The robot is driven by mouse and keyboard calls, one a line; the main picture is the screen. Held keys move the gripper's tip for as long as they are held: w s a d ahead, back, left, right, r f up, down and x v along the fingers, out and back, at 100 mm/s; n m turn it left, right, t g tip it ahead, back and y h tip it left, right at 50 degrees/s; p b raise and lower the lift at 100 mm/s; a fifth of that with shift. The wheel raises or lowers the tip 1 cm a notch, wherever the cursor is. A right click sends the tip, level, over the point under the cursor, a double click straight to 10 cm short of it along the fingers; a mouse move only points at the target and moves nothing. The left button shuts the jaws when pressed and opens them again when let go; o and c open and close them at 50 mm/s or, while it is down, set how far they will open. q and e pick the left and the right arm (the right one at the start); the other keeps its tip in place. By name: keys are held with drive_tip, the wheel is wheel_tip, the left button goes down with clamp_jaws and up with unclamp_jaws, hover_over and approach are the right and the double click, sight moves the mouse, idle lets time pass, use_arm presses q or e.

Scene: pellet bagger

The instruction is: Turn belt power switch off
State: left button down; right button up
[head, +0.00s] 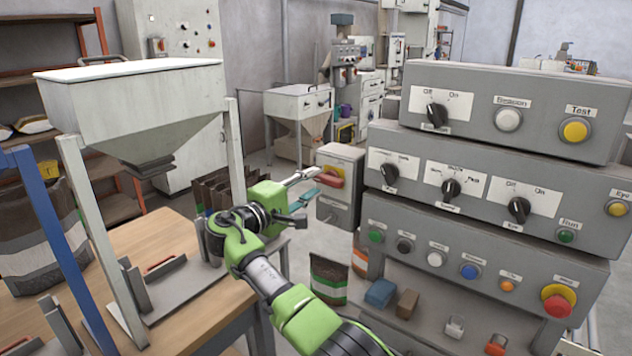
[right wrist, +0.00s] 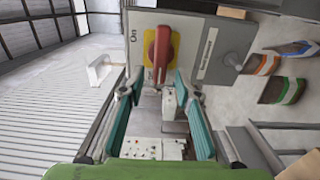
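The belt power switch is a grey box (head: 338,208) with a red rotary handle (head: 330,177) on a yellow plate, just past my right gripper in the head view. In the right wrist view the red handle (right wrist: 157,55) lies lengthwise up the picture, with an "On" mark to its left; a second mark near its lower end is hard to read. My right gripper (head: 306,183) is open. In the right wrist view its teal fingers (right wrist: 158,92) stand apart, with the handle ahead and between their lines. Contact cannot be told. My left gripper is not in view.
A grey control panel (head: 485,170) with knobs and buttons stands close on the right. A hopper (head: 135,105) on a frame and a wooden table (head: 170,245) are on the left. Bags (head: 328,280) stand on the floor below the switch box.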

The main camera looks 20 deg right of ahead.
drive_tip(key=v, duration=0.4)
drive_tip(key=shift+s+a, duration=0.3)
drive_tip(key=s+d+f+n+g+y, duration=0.1)
drive_tip(key=s+f+y, duration=0.1)
drive_tip(key=f, duration=1.1)
drive_tip(key=s+f+n+g+y, duration=0.1)
drive_tip(key=s+f+y, duration=0.15)
drive_tip(key=f, duration=1.15)
drive_tip(key=s+d+f+n+g+y, duration=0.1)
drive_tip(key=f+y, duration=0.2)
drive_tip(key=f, duration=1)
drive_tip(key=s+f+g+y, duration=0.2)
drive_tip(key=s+f, duration=0.9)
drive_tip(key=f, duration=0.5)
drive_tip(key=s+d+f+m+g+y, duration=0.1)
drive_tip(key=s+f+m, duration=0.1)
drive_tip(key=s+f, duration=0.7)
drive_tip(key=s+d+f+m+g+y, duration=0.15)
drive_tip(key=s+f, duration=0.25)
drive_tip(key=s, duration=0.9)
drive_tip(key=s+d+f+m+g+y, duration=0.1)
drive_tip(key=s+f+g, duration=0.1)
drive_tip(key=s+f, duration=0.7)
drive_tip(key=s+d+m+y, duration=0.1)
drive_tip(key=s+d+m, duration=0.2)
drive_tip(key=s, duration=1.5)
drive_tip(key=shift+s+d+f+m, duration=0.2)
drive_tip(key=shift+s+f+m, duration=0.15)
drive_tip(key=shift+m, duration=0.1)
